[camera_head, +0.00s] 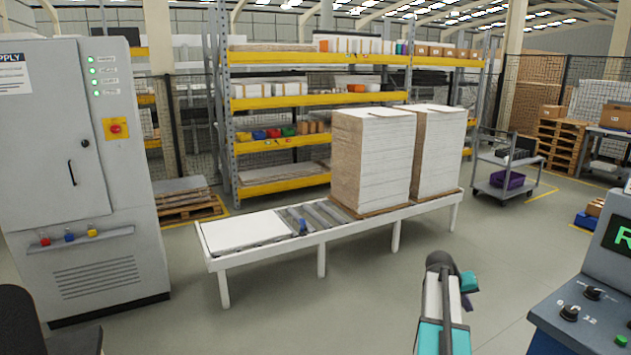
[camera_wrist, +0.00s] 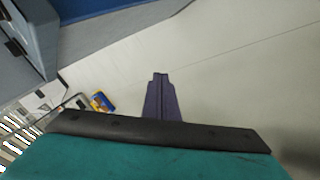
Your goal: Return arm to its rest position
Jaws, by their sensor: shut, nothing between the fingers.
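My gripper (camera_wrist: 160,78) shows in the wrist view as two dark fingers pressed together, pointing up the picture. It is shut and empty, with pale floor behind it and nothing touching its tips. In the camera_head view a grey and teal part of my arm (camera_head: 445,305) rises from the bottom edge, right of centre.
A white-framed roller conveyor (camera_head: 322,262) carries tall panel stacks (camera_head: 373,160). A grey control cabinet (camera_head: 80,180) stands left. A blue console (camera_head: 585,310) stands close on the right. Open floor (camera_head: 375,285) lies between conveyor and arm.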

